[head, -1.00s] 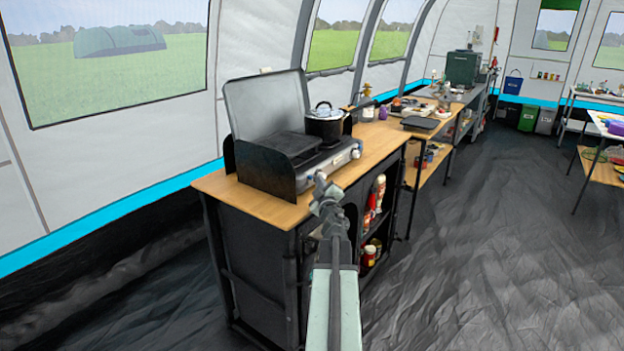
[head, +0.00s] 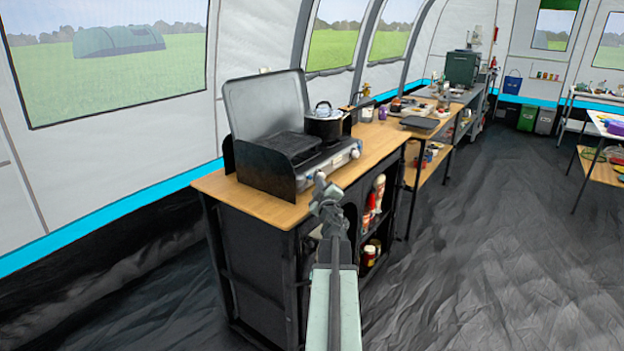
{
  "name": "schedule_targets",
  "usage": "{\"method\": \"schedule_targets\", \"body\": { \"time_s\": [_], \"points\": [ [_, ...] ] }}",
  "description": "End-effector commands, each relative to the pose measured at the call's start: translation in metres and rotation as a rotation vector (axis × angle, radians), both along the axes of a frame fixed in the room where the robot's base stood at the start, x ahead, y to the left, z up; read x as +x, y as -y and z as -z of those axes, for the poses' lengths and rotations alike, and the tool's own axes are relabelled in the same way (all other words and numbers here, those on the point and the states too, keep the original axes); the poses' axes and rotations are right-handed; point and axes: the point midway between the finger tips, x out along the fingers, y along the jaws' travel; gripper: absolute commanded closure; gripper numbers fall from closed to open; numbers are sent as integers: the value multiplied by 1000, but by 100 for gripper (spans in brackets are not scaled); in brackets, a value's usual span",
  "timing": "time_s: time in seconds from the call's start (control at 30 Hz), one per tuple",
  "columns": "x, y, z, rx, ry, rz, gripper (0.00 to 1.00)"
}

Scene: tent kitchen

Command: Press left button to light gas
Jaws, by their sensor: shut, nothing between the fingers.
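The camping stove (head: 290,160) stands on the wooden top of a black cabinet, with its grey lid (head: 266,103) raised. Its silver front panel (head: 338,160) carries light knobs, one of them the right knob (head: 355,153). The left end of the panel is close behind my gripper in the picture, and a left button cannot be made out. A pot (head: 324,124) with a lid sits on the right side of the stove. My gripper (head: 320,180) is shut and empty, just in front of the left part of the panel. I cannot tell whether it touches.
The cabinet's wooden top (head: 230,187) has bare room left of and in front of the stove. Open shelves below hold bottles and jars (head: 374,205). More tables with kitchenware run back to the right. The dark floor (head: 480,240) at right is clear.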

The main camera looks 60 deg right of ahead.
Motion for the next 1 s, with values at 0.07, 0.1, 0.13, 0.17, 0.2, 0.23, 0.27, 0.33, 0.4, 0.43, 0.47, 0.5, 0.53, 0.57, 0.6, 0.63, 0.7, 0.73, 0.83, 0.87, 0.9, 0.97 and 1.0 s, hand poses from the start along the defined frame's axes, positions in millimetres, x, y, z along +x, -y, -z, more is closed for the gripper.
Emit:
{"method": "schedule_targets", "body": {
  "time_s": [0.07,0.1,0.13,0.17,0.2,0.23,0.27,0.33,0.4,0.43,0.47,0.5,0.53,0.57,0.6,0.63,0.7,0.73,0.83,0.87,0.9,0.97,1.0],
  "points": [
    [0,0,0,0,0,0,100],
    [0,0,0,0,0,0,100],
    [0,0,0,0,0,0,100],
    [1,0,0,0,0,0,100],
    [2,0,0,-1,0,-1,100],
    [3,0,0,-1,0,-1,100],
    [4,0,0,-1,0,-1,100],
    [6,0,0,1,1,0,100],
    [9,0,0,1,1,0,100],
    [9,0,0,1,1,0,100],
    [9,0,0,1,1,0,100],
    [9,0,0,1,1,0,100],
    [9,0,0,1,1,0,100],
    [9,0,0,1,1,-1,100],
    [10,0,0,1,1,-1,100],
    [10,-1,0,1,1,-1,100],
    [10,-1,0,0,1,-2,100],
    [10,-1,0,0,1,-2,100],
    [11,-1,0,0,1,-4,100],
    [12,-1,0,0,1,-4,100],
    [12,-1,0,0,1,-4,100],
    [14,-1,0,0,2,-4,100],
    [14,-1,0,1,1,-5,100]
  ]
}}
